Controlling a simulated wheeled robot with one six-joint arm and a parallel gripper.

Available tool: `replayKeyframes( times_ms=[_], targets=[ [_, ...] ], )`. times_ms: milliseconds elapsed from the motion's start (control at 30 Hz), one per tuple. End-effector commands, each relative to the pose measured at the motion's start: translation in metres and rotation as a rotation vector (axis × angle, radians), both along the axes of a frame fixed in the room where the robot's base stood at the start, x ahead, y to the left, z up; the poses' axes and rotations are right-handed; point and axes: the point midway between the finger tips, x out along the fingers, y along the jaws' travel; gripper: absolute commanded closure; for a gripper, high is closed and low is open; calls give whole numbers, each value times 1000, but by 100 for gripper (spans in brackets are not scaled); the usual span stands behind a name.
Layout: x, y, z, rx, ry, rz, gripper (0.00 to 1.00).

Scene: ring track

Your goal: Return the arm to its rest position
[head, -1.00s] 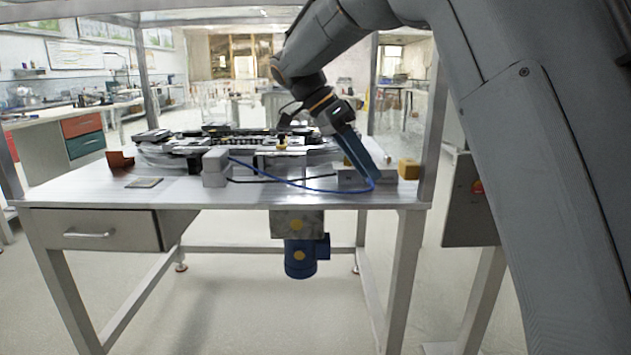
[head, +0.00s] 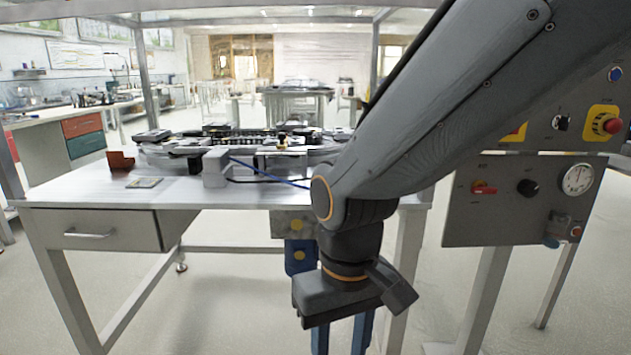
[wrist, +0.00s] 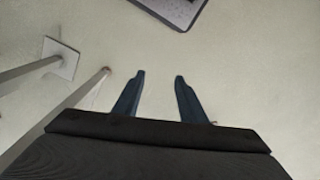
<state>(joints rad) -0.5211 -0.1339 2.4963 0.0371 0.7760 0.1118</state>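My gripper (head: 340,338) hangs in front of the workbench, below the level of its top, with its blue fingers pointing down. In the head view the fingertips run off the bottom edge. In the wrist view my gripper (wrist: 158,75) has its two fingers apart, with bare floor between them and nothing held. My arm reaches in from the upper right and bends down at the wrist. It hides the right part of the bench top.
The workbench (head: 95,192) carries a ring track (head: 240,140), a grey block (head: 215,168) and a brown bracket (head: 120,160). A control panel (head: 520,205) with knobs and a gauge stands at the right. Bench legs (wrist: 60,115) are close to my gripper.

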Motion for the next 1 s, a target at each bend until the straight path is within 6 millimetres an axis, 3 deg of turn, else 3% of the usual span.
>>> replayKeyframes(
  times_ms=[100,467,667,1000],
  targets=[
    [-24,-4,-12,33,-12,88,62],
    [-16,-26,29,18,-11,-4,62],
    [-14,-48,59,11,-11,-75,62],
    [-17,-100,126,-7,-8,-231,62]
  ],
)
